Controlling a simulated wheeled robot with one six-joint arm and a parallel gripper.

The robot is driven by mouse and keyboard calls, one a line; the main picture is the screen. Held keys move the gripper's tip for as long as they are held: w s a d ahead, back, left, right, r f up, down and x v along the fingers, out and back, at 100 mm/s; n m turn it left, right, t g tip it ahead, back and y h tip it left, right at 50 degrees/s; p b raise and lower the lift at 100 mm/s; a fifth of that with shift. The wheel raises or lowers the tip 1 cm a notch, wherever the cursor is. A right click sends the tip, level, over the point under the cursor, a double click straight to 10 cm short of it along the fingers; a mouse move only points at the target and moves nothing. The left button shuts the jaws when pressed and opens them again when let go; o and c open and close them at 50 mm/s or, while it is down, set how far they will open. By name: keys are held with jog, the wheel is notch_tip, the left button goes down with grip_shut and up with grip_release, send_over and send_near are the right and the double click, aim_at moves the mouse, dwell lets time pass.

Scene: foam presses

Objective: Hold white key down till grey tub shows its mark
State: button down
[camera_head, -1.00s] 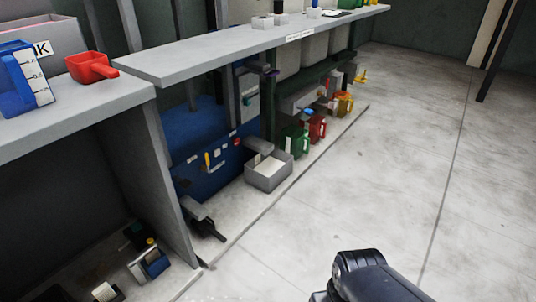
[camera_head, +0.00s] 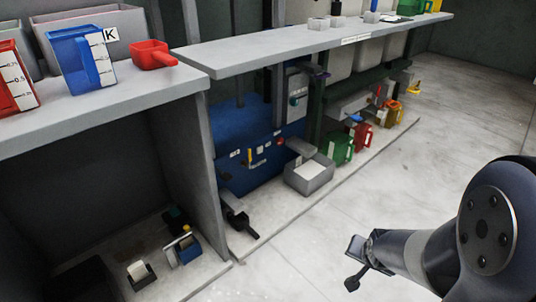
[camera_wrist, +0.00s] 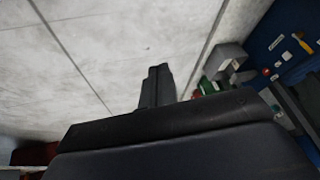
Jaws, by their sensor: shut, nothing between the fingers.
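The grey tub (camera_head: 310,180) sits on the floor in front of the blue press (camera_head: 247,172), under its grey spout. White matter shows inside the tub; I cannot make out a mark. The press front carries small white patches, a yellow lever (camera_head: 250,157) and a red button (camera_head: 281,141). They are too small to tell which is the white key. My gripper (camera_head: 356,264) is shut and empty over the floor, right of the tub and nearer to me, touching nothing. In the wrist view its fingers (camera_wrist: 157,84) are together, with the blue press at the right edge.
A grey bench (camera_head: 320,43) overhangs the press. Green (camera_head: 340,149) and red (camera_head: 363,136) jugs stand right of the tub. A black pedal-like part (camera_head: 238,220) juts out at the press's lower left. A blue jug (camera_head: 82,62) and red scoop (camera_head: 152,55) stand on the near bench. Floor at right is clear.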

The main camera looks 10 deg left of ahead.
jog(key=w+d+f+m+t+b, duration=0.1)
jog(key=w+d+f+m+t, duration=0.3)
jog(key=w, duration=0.5)
jog(key=w+d+f+m+t, duration=0.1)
jog(key=w+f+m+t, duration=0.15)
jog(key=w+f, duration=0.4)
jog(key=w+d+f+m+t+b, duration=0.1)
jog(key=w+d+f+m+t, duration=0.2)
jog(key=f+m+t, duration=0.3)
jog(key=shift+w+d+f+m+y, duration=0.15)
jog(key=shift+w+f+m+y, duration=0.25)
jog(key=shift+f, duration=1.05)
